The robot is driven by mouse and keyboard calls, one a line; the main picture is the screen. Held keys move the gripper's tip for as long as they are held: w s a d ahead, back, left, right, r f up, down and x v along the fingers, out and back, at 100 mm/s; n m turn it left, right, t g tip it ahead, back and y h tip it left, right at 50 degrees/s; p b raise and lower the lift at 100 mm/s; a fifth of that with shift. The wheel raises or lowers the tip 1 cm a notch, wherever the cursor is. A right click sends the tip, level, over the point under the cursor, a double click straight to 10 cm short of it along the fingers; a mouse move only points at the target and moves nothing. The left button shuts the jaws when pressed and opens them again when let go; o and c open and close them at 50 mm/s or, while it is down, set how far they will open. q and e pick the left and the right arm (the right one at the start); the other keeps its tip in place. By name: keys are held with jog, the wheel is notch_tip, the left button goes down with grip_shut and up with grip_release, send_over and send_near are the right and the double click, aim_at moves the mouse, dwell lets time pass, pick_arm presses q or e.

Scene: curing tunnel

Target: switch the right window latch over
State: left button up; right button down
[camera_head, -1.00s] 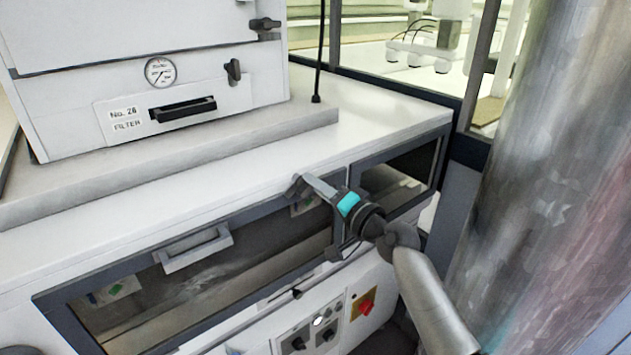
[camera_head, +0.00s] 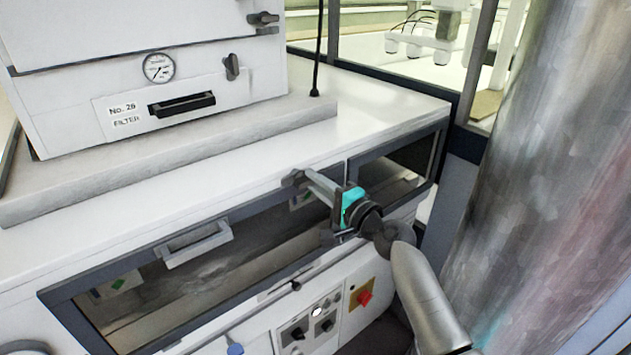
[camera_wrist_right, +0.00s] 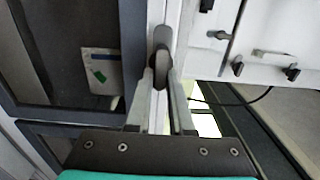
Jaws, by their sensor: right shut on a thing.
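The right window latch (camera_head: 292,179) is a small dark lever on the top frame of the long window (camera_head: 190,285), near its upper right corner. In the right wrist view the latch (camera_wrist_right: 162,42) is a dark rounded lever between the fingertips, pointing roughly along the fingers. My right gripper (camera_head: 304,180), with a teal band, reaches it from the right and is shut on it. My left gripper is not in view.
The window has a pale bar handle (camera_head: 195,244). A control panel (camera_head: 320,325) with knobs and a red switch (camera_head: 364,298) is below. A filter box (camera_head: 165,80) stands on the cabinet top. A large grey column (camera_head: 540,180) rises at the right.

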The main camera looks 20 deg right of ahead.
jog(key=c, duration=0.8)
grip_release()
jog(key=shift+s, duration=0.15)
jog(key=b+v, duration=0.2)
jog(key=v, duration=1.3)
jog(key=shift+b, duration=0.35)
